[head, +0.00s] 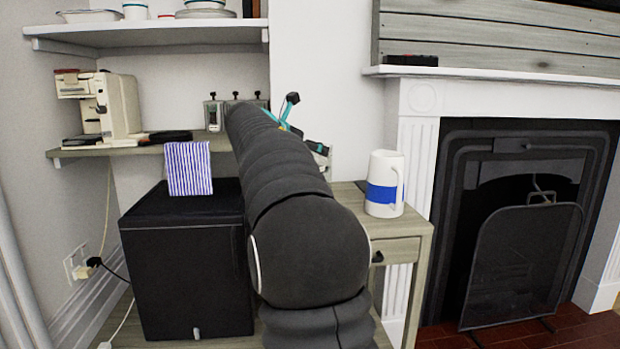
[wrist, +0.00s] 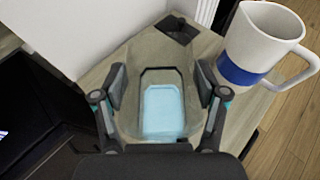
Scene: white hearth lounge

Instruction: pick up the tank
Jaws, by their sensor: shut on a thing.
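The tank (wrist: 163,108) is a clear, see-through vessel with a pale blue bottom area, seen in the middle of the wrist view. My gripper (wrist: 160,88) has one dark finger on each side of it and is shut on it. I cannot tell whether the tank rests on the wooden cabinet (wrist: 97,72) or is held just above it. In the head view my arm hides most of the tank. Only small teal and black parts of my gripper (head: 291,112) show past the arm.
A white mug with a blue band (head: 384,184) stands on the cabinet close to the right of my gripper; it also shows in the wrist view (wrist: 258,42). A black box-shaped appliance (head: 188,270) with a striped cloth (head: 189,168) is at left. A fireplace (head: 520,215) is at right.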

